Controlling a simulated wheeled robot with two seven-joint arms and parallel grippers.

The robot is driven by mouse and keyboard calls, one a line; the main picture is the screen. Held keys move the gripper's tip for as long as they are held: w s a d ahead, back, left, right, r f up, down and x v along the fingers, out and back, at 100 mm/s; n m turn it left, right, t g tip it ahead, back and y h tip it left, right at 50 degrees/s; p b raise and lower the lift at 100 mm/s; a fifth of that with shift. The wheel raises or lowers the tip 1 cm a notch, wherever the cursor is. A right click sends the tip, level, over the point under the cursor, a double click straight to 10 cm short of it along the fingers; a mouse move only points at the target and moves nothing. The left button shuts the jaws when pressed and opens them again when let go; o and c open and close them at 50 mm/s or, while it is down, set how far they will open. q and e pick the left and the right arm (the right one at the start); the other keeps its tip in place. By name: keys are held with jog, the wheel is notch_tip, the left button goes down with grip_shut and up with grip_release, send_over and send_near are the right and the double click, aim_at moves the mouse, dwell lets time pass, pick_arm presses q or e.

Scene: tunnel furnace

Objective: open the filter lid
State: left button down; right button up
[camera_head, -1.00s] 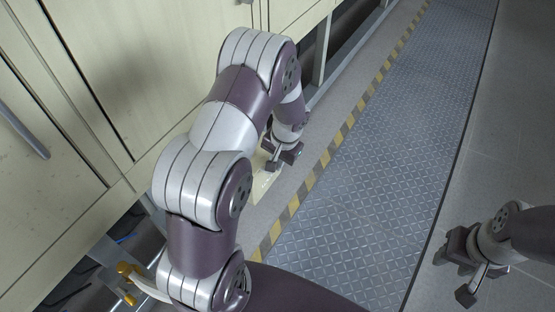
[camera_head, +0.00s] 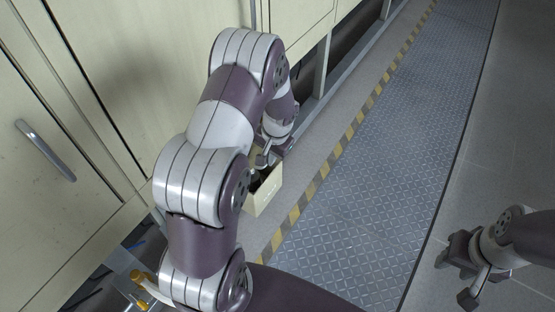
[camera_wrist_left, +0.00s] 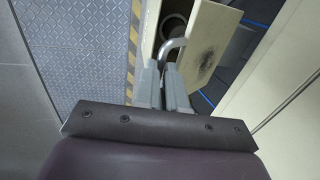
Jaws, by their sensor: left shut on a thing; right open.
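The filter lid (camera_head: 267,192) is a cream panel low at the cabinet front, below my left forearm. It stands out from the cabinet with a dark gap behind it. In the left wrist view the lid (camera_wrist_left: 207,45) has a dark smudge and a curved grey handle (camera_wrist_left: 174,46). My left gripper (camera_head: 263,160) is shut on this handle; its fingers (camera_wrist_left: 166,84) also show in the wrist view. The lid's hinge side cannot be made out. My right gripper (camera_head: 455,281) is open and empty above the floor at the lower right.
Cream cabinet doors (camera_head: 110,90) fill the left side, one with a grey bar handle (camera_head: 46,150). A yellow-black striped line (camera_head: 345,143) and a metal tread walkway (camera_head: 400,150) run along the cabinets. A round pipe (camera_wrist_left: 173,24) shows in the opening beside the lid.

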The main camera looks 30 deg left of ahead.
pick_arm(q)
jog(key=a+r+p, duration=0.2)
jog(key=a+p, duration=0.2)
jog(key=a, duration=0.4)
jog(key=a+r+p, duration=0.3)
jog(key=a+p, duration=0.1)
jog(key=a, duration=0.4)
jog(key=shift+w+a+r, duration=0.2)
jog(key=shift+w+a, duration=0.1)
jog(key=shift+a, duration=0.1)
jog(key=c, duration=1.2)
grip_release()
jog(key=shift+w, duration=0.1)
jog(key=shift+w+a+r, duration=0.1)
jog(key=shift+a, duration=0.1)
